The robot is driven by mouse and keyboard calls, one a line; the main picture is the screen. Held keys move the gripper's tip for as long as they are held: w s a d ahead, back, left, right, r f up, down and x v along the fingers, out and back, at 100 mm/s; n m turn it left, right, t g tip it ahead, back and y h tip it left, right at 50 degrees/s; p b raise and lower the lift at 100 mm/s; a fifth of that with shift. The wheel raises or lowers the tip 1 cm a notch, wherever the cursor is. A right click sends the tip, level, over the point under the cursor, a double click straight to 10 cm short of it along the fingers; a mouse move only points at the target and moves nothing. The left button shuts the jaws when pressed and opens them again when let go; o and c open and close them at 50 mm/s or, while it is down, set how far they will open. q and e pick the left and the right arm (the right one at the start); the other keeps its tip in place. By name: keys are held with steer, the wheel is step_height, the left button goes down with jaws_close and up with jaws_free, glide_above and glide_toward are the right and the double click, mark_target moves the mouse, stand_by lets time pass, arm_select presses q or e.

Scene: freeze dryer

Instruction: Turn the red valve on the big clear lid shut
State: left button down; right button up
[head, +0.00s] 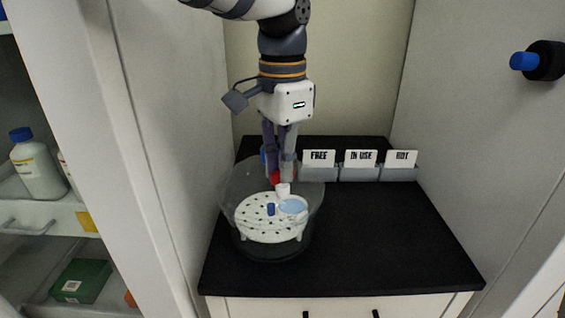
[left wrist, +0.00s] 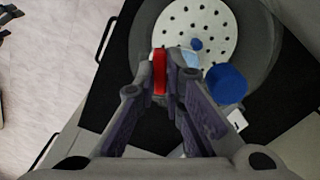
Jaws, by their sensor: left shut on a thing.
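The big clear lid (head: 230,190) is a see-through round cover standing on the black worktop, around a white perforated plate (head: 258,230). The red valve (head: 275,179) is at the top of the lid and is partly hidden by my fingers. My left gripper (head: 281,172) points straight down over the lid, with its fingertips shut on the red valve. In the left wrist view the red valve (left wrist: 159,72) shows as an upright red bar between the two fingers (left wrist: 161,68). My right gripper is in no view.
Grey holders with cards (head: 319,160) reading FREE and IN USE stand behind the lid to the right. The black worktop (head: 390,230) is clear on the right. A shelf with a blue-capped bottle (head: 38,170) and a green box (head: 80,280) is on the left.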

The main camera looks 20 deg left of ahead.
arm_select(q)
steer(key=shift+m, duration=1)
steer(key=c, duration=1.7)
jaws_free()
step_height(320, 180, up, 12)
